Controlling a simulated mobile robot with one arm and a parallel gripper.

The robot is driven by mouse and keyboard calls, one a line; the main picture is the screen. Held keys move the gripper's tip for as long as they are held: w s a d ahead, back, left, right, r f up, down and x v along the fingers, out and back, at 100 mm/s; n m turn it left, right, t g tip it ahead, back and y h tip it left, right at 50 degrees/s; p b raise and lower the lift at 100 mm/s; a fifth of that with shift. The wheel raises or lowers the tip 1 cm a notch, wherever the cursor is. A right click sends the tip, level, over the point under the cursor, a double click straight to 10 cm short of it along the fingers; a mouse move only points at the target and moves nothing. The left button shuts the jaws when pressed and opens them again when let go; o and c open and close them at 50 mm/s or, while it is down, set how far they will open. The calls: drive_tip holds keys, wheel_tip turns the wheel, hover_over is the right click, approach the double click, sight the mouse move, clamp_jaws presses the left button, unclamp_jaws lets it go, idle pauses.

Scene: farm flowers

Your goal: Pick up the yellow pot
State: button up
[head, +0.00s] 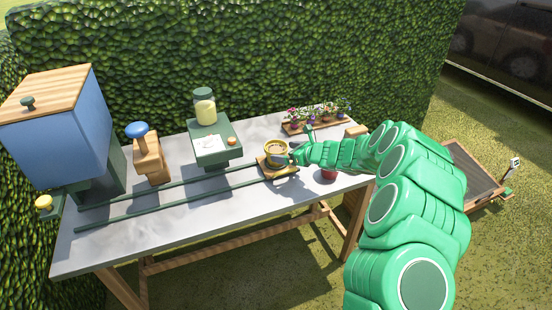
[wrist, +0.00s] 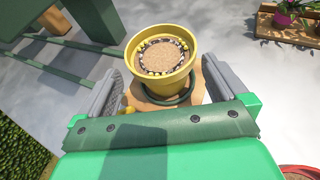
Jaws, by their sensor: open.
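The yellow pot (head: 276,148) stands upright on a small wooden tray (head: 264,163) on the grey table, right of the middle in the head view. In the wrist view the yellow pot (wrist: 161,57) holds brown soil ringed by small pale and dark bits. A dark green ring shows around its base. My gripper (wrist: 165,95) is open, with one grey finger on each side of the pot's lower part. I see some room between the fingers and the pot. In the head view my gripper (head: 295,155) is at the pot's right side, and its fingers are hard to make out.
Two green rails (head: 170,197) run along the table to the tray. A green stand (head: 215,143) with a jar is behind left. A wooden tray of flower pots (head: 318,122) is at the back right. A red pot (head: 328,174) stands near my arm.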

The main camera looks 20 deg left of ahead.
sight(269, 148)
drive_tip(key=shift+r+x, duration=0.2)
drive_tip(key=shift+x, duration=1.15)
drive_tip(key=shift+r+x, duration=0.25)
drive_tip(key=shift+x, duration=1.15)
drive_tip(key=shift+w+a, duration=0.1)
drive_tip(key=shift+a, duration=0.05)
drive_tip(key=c, duration=1)
drive_tip(key=shift+o, duration=0.2)
